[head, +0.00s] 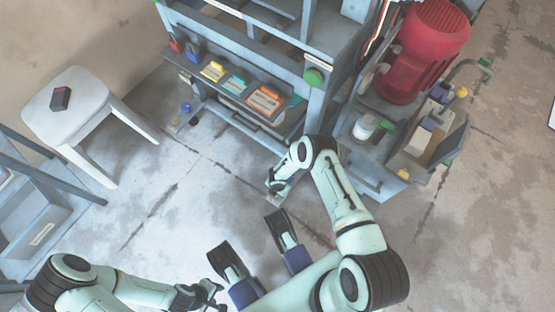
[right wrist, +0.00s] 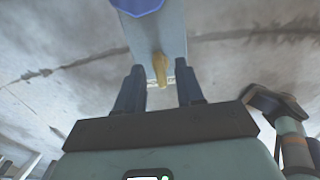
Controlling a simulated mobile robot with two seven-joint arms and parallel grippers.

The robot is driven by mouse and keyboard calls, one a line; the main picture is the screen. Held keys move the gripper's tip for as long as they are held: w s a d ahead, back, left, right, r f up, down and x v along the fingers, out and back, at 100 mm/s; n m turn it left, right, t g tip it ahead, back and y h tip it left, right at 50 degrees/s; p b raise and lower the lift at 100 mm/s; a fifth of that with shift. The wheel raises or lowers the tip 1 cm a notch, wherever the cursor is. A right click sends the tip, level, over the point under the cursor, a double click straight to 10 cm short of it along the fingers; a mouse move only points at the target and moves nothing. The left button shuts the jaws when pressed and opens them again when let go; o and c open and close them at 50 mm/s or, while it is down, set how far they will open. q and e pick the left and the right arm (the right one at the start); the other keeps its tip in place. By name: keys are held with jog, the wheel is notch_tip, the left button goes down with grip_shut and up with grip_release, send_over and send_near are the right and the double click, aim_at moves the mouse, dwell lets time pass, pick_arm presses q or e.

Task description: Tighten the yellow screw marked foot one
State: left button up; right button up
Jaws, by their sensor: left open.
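In the right wrist view a yellow screw (right wrist: 159,68) stands out from a blue-grey part with a blue piece (right wrist: 137,5) above it. The dark fingers of my right gripper (right wrist: 159,82) are apart, one on each side of the screw, with gaps visible. In the head view my right gripper (head: 277,186) is low over the floor in front of the press frame (head: 318,105). A small yellow part (head: 175,120) beside a blue one (head: 186,107) shows at the frame's left foot. No foot marking is readable. My left gripper (head: 208,292) is open and empty at the bottom.
A white stool (head: 65,98) with a dark box (head: 60,98) stands at the left. A cart (head: 440,150) carrying a red machine (head: 430,45) stands at the right. A shelf (head: 235,75) with coloured packs crosses the frame. The floor (head: 170,210) at centre left is clear.

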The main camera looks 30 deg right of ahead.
grip_shut()
pick_arm(q)
jog(key=shift+w+r, duration=0.1)
jog(key=shift+w, duration=0.1)
pick_arm(e)
jog(key=shift+m, duration=0.3)
jog(key=m+p, duration=0.1)
jog(key=m, duration=0.2)
jog(key=shift+m, duration=0.3)
jog(key=m, duration=0.3)
jog(key=shift+m+p, duration=0.3)
jog(key=shift+m, duration=0.1)
jog(key=m, duration=0.4)
pick_arm(q)
jog(key=shift+w+d+r+t, duration=0.1)
jog(key=shift+w+r+t, duration=0.1)
jog(key=shift+w, duration=0.3)
jog(key=shift+w+d+r+t, duration=0.1)
jog(key=shift+w+r+t, duration=0.1)
jog(key=shift+w, duration=0.25)
pick_arm(e)
jog(key=m, duration=0.5)
jog(key=shift+m, duration=0.4)
